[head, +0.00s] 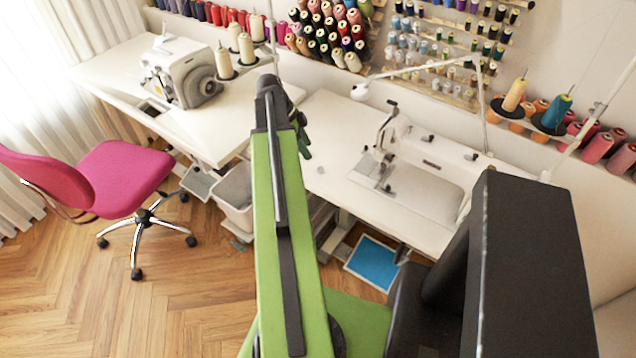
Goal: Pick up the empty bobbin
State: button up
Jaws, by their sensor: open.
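A small pale object (320,170), which looks like the empty bobbin, lies on the white sewing table (328,198) near its left front edge. It is too small to make out in detail. My gripper (304,143) shows partly behind the end of my green arm, above the left end of this table. It is open and appears empty, a little up and left of the pale object in the picture. Most of the gripper is hidden by the arm, so its exact height and distance from the object cannot be told.
A white sewing machine (430,165) stands right of the pale object. Another table (120,70) with a grey-white machine (185,72) and thread cones (246,48) is at left. A pink chair (125,178) and grey bin (236,195) stand below. Thread racks (450,55) line the wall.

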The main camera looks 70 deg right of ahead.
aim_at(319, 168)
jog(key=b+x, duration=0.2)
jog(key=x, duration=0.2)
jog(key=shift+f, duration=0.15)
jog(key=shift+f+b, duration=0.1)
jog(key=shift+b, duration=0.2)
jog(key=b+x, duration=0.4)
jog(key=x, duration=0.1)
jog(key=shift+s+a+f+b, duration=0.1)
jog(key=shift+s+a+b, duration=0.1)
jog(key=shift+b, duration=0.2)
jog(key=shift+c, duration=0.5)
grip_shut()
